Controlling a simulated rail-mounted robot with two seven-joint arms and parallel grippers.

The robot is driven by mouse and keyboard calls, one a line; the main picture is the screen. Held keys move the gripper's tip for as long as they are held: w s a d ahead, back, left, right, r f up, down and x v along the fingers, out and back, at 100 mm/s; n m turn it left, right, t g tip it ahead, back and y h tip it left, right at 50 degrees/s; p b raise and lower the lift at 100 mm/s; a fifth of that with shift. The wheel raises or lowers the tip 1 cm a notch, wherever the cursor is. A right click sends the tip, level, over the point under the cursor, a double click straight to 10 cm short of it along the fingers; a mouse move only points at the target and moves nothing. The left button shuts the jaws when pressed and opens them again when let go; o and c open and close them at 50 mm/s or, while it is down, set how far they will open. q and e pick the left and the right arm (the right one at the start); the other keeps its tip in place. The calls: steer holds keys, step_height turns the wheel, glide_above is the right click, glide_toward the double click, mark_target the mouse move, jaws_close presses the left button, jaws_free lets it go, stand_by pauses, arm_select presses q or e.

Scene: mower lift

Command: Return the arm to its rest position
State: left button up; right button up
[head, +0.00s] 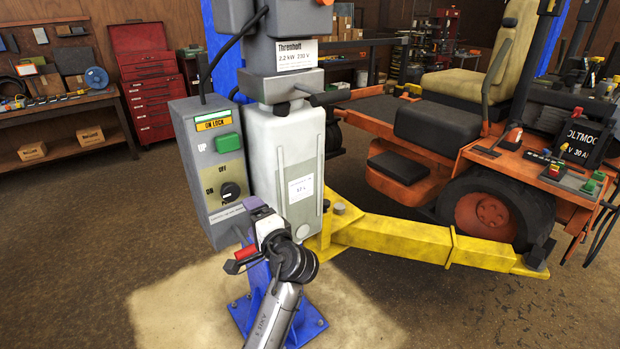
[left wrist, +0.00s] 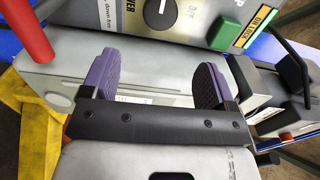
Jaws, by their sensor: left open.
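My left gripper (head: 262,214) is in front of the lift's white tank (head: 287,150), just below the lower right of the grey control box (head: 210,165). In the left wrist view its purple fingers (left wrist: 157,78) are spread with nothing between them. The tank's pale surface lies behind them. A red-ended lever (head: 240,259) shows beside the gripper, and it also shows at the upper left of the left wrist view (left wrist: 27,30). The box carries a green button (head: 228,143) and a black knob (head: 230,190). My right gripper is not in view.
The yellow lift arm (head: 400,238) reaches right towards the orange mower (head: 480,200). The blue post base (head: 255,312) is bolted to the floor below my arm. A workbench (head: 60,105) and a red tool cabinet (head: 145,85) stand at the back left. The left floor is clear.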

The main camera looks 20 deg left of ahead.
arm_select(q)
steer(key=s+d+f+n+t+h, duration=0.3)
steer(key=s+d+n+h, duration=0.3)
steer(key=s+d+h, duration=0.45)
steer(key=s+f+m+g+h, duration=0.2)
steer(key=s+f+g+h, duration=0.5)
steer(key=s+f, duration=2.25)
step_height(320, 180, up, 34)
steer(key=s+g+y+p, duration=0.2)
steer(key=p, duration=3)
steer(key=shift+d, duration=0.2)
